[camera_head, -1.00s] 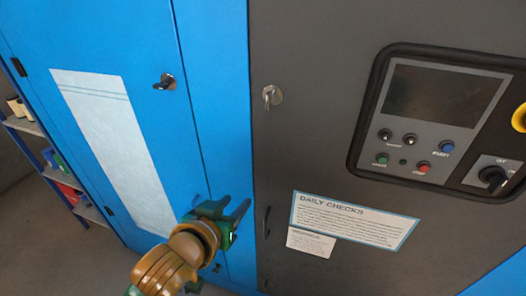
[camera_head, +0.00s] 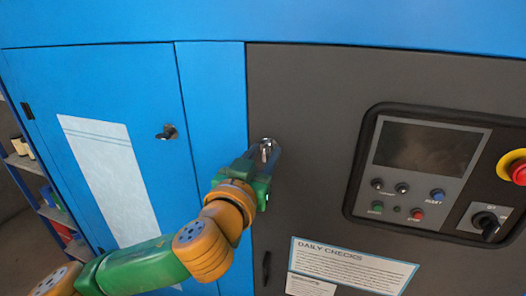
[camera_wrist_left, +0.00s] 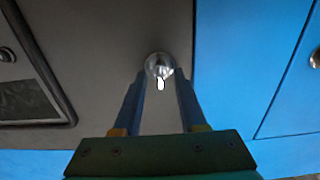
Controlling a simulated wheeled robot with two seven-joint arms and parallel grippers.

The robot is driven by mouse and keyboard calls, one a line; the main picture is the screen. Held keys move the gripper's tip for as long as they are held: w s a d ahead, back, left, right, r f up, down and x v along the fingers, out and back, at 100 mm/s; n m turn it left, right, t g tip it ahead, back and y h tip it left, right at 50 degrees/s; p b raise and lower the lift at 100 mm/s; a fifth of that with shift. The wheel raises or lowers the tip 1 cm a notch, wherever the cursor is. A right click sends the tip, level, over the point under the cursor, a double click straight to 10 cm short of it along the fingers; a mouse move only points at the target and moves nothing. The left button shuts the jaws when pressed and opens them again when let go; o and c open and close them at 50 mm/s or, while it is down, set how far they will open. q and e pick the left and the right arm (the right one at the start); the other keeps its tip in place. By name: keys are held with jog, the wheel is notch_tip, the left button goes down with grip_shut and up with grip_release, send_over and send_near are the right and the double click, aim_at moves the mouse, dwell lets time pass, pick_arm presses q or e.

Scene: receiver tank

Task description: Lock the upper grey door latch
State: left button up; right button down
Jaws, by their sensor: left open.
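The upper grey door latch (camera_head: 266,146) is a small silver key-like latch near the left edge of the grey door (camera_head: 310,90). In the left wrist view the latch (camera_wrist_left: 159,68) has a round base with a small lever pointing down in that picture. My left gripper (camera_head: 268,155) is at the latch, its fingers pointing at the door. In the left wrist view the open gripper (camera_wrist_left: 160,75) has one finger on each side of the latch, with gaps showing. The gripper partly hides the latch in the head view. My right gripper is not in view.
A control panel (camera_head: 425,150) with a screen, buttons and a red emergency stop (camera_head: 518,171) is to the right. A "Daily Checks" sign (camera_head: 350,265) is below. The blue door (camera_head: 110,80) with its own latch (camera_head: 167,132) is left. A shelf (camera_head: 45,200) stands far left.

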pick_arm(q)
jog(key=shift+c, duration=0.2)
grip_shut()
jog(key=shift+m, duration=0.3)
jog(key=m, duration=0.3)
jog(key=shift+d+m, duration=0.1)
jog(key=shift+m, duration=0.3)
jog(key=m+p, duration=0.2)
jog(key=m, duration=0.2)
jog(key=shift+s+m, duration=0.1)
jog(key=shift+m, duration=0.2)
jog(key=m+p, duration=0.1)
jog(key=m, duration=0.3)
jog(key=shift+d+p, duration=0.1)
jog(key=shift+p, duration=0.3)
jog(key=shift+f+m+p, duration=0.2)
jog(key=shift+m+p, duration=0.8)
jog(key=shift+m, duration=1.4)
